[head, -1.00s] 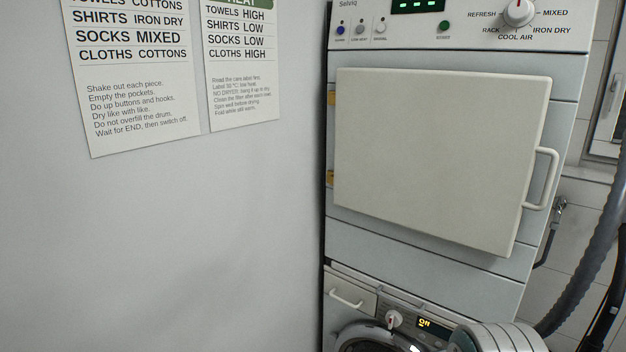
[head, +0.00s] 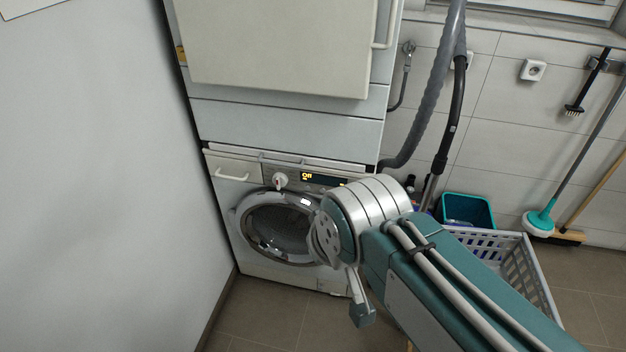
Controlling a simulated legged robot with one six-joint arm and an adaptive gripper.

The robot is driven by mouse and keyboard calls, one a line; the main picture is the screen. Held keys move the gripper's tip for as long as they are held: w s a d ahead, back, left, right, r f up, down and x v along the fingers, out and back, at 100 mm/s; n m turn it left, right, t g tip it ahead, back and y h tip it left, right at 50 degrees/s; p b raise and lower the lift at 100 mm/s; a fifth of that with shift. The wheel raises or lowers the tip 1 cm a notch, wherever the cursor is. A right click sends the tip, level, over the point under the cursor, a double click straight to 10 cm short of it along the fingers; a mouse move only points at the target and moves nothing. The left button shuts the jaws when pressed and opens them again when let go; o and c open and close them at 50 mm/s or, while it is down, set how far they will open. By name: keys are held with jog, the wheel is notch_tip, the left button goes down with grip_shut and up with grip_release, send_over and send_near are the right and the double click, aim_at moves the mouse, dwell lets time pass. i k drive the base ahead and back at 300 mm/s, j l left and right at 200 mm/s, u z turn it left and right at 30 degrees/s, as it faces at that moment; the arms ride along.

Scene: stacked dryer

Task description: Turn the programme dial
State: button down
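The stacked dryer (head: 285,120) stands on top of the washing machine.
A plain wall (head: 90,180) runs close along the left of the machines. Grey hoses (head: 430,90) hang to the right. A white laundry basket (head: 525,268), a teal bucket (head: 467,209), a mop (head: 541,222) and a broom stand at the right.

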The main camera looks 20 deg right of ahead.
aim_at(279, 179)
jog(key=j+z, duration=0.25)
jog(key=z, duration=0.15)
jog(key=k+j+z, duration=0.15)
jog(key=z, duration=0.2)
jog(key=j, duration=0.1)
